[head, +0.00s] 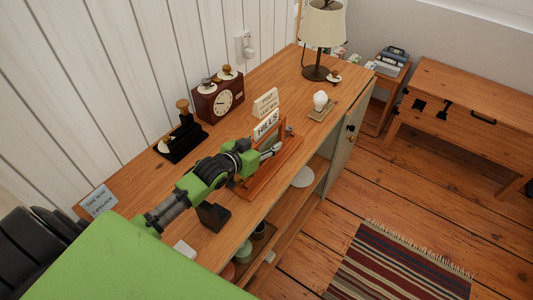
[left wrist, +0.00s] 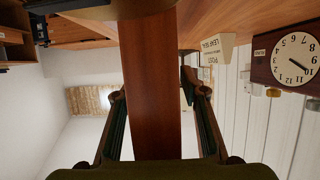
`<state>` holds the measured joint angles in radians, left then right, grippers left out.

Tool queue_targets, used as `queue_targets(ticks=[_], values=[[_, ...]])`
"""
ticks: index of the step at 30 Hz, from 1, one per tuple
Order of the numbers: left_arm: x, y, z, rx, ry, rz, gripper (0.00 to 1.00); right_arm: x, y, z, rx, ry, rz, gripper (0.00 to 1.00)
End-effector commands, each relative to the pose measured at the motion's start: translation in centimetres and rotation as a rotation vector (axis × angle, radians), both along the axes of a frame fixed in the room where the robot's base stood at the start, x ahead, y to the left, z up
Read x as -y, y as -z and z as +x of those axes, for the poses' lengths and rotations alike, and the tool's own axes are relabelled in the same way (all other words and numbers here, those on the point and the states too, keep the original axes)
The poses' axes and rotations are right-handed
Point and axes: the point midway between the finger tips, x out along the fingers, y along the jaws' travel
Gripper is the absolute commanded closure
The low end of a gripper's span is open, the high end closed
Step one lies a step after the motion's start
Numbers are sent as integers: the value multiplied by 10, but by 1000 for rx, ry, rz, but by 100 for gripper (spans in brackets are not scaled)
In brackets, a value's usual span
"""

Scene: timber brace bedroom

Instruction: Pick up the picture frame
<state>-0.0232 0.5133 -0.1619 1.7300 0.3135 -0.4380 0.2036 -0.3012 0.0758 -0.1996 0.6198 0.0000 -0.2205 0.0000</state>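The picture frame (head: 272,143) has a brown wooden edge and a dark green picture. In the left wrist view, a broad reddish-brown wooden piece (left wrist: 152,85), seemingly the frame's edge, runs between the two fingers. My left gripper (head: 272,150) is at the frame, its fingers apart, one on each side of the wood in the left wrist view (left wrist: 155,105). A narrow gap shows on the right; I cannot tell whether the left finger touches. My right gripper is not in view.
Behind the frame are a small cream sign (head: 266,102) and a dark red clock (head: 220,97). A light bulb on a base (head: 320,101) and a lamp (head: 322,30) stand farther along the sideboard (head: 285,85). A black holder (head: 181,139) stands left.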

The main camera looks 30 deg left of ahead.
Motion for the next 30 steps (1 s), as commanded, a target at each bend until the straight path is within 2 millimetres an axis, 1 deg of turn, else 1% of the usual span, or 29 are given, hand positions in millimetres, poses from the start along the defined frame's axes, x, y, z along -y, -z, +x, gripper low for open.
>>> queue_targets(ticks=[1,4,5,8,9,16,19,23,30], values=[[0,0,0,0,0,0,71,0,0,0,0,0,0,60],[0,0,0,0,0,0,97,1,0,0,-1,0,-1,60],[0,0,0,0,0,0,100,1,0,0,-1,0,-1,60],[0,0,0,0,0,0,100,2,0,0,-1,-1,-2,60],[0,-8,3,16,1,-2,100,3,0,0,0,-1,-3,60],[0,-8,2,16,1,-2,100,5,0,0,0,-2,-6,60],[0,-15,3,18,2,-1,100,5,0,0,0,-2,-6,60],[0,-33,3,21,2,1,100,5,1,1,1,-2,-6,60],[0,-76,3,22,2,2,100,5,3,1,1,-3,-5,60]])
